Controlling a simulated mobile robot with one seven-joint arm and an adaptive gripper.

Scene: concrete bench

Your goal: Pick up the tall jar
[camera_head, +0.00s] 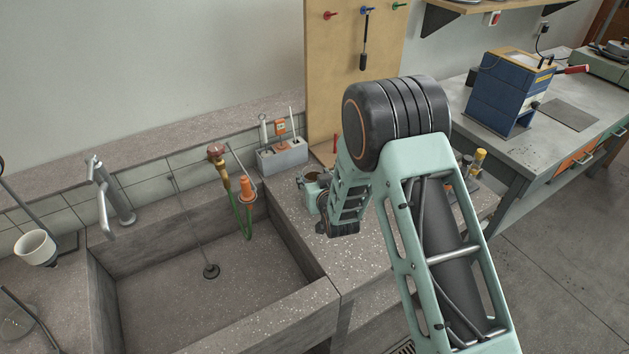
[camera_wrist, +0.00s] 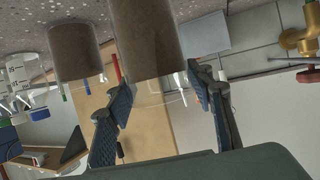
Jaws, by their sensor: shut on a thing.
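The tall jar (camera_wrist: 147,38) looks like a clear glass jar with brown contents. In the wrist view, which appears upside down, it fills the top middle. My gripper (camera_wrist: 160,72) has one finger on each side of it, shut on its clear upper part. A second, similar but shorter-looking jar (camera_wrist: 75,50) stands beside it to the left. In the head view my arm hides the tall jar and the fingertips. A brown-filled jar (camera_head: 312,176) shows just left of my wrist on the speckled counter, but I cannot tell which jar it is.
A stone sink (camera_head: 215,300) lies left of the arm, with a green hose (camera_head: 242,215) and a steel tap (camera_head: 110,195). A grey tool holder (camera_head: 283,158) stands behind. White-and-clear measuring vessels (camera_wrist: 20,72) show at left in the wrist view, brass fittings (camera_wrist: 298,40) at right.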

